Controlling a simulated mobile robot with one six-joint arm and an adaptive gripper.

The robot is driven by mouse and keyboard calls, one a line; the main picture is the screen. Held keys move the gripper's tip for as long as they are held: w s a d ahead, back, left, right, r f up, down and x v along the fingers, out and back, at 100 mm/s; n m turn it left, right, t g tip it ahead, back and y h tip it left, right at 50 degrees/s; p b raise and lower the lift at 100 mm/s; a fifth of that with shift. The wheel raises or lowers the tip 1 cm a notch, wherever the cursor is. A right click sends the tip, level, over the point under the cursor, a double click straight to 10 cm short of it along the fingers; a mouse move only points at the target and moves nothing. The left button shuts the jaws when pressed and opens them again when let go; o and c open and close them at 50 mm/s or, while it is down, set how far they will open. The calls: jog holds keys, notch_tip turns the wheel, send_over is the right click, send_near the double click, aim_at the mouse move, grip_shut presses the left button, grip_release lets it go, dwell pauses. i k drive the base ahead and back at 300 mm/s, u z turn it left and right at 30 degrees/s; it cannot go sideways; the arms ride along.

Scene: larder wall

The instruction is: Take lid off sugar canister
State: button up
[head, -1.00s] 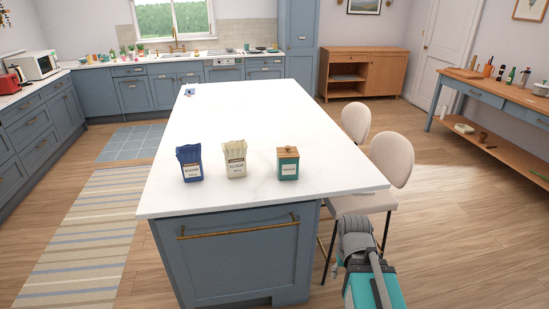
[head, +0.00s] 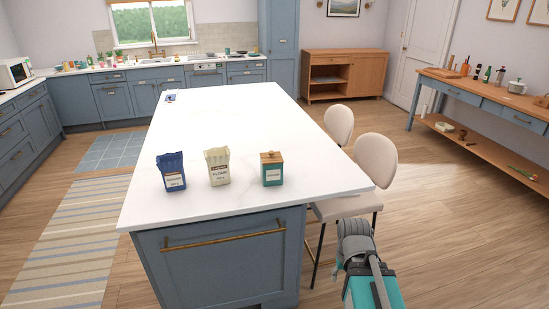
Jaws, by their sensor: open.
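A teal canister (head: 272,174) with a pale label stands upright on the near end of the white island top. Its wooden lid (head: 271,157) with a small knob sits on it. The label is too small to read, so I cannot confirm that it says sugar. My arm shows folded at the bottom right, apart from the canister and beyond the island's right side. My gripper's fingers do not show in this view.
A cream flour bag (head: 218,167) and a blue bag (head: 172,172) stand left of the canister on the island (head: 240,120). Two pale chairs (head: 375,160) stand along the island's right side. Open wooden floor lies to the right, before a side table (head: 480,105).

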aim_at(271, 157)
jog(key=i, duration=0.9)
jog(key=u, duration=0.05)
